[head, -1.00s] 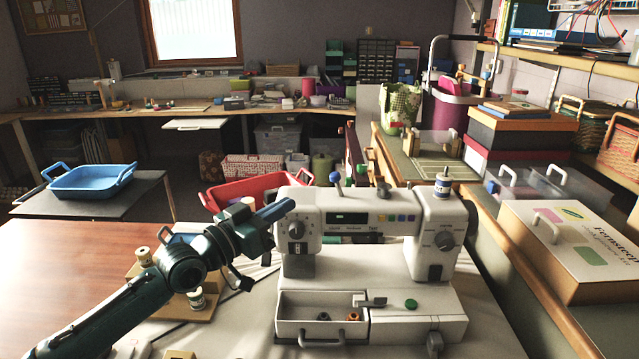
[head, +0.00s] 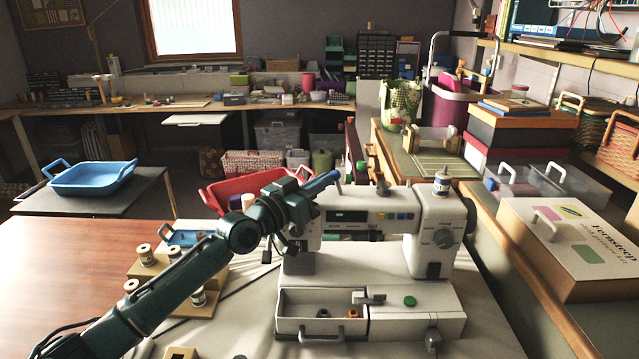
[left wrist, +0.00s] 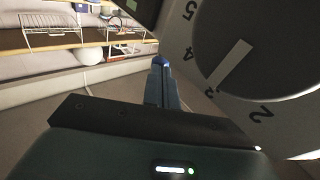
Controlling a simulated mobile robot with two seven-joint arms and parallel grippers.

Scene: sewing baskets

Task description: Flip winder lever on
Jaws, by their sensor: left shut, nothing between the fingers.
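The white sewing machine (head: 430,215) stands on the table in the head view. In the head view, my left gripper (head: 332,180) is shut and empty, at the top left of the machine in front of where the blue-knobbed lever stands. Its blue fingertips overlap the lever, so the lever's knob cannot be told apart from them; whether they touch is unclear. In the left wrist view the shut fingers (left wrist: 162,82) point away beside a large dark dial (left wrist: 250,55) with numbers. My right gripper is not in view.
A thread spool (head: 442,182) stands on the machine's right top. An open drawer (head: 300,325) with small parts juts out in front. A wooden spool stand (head: 215,285) is below my left arm, and a red basket (head: 240,190) lies behind.

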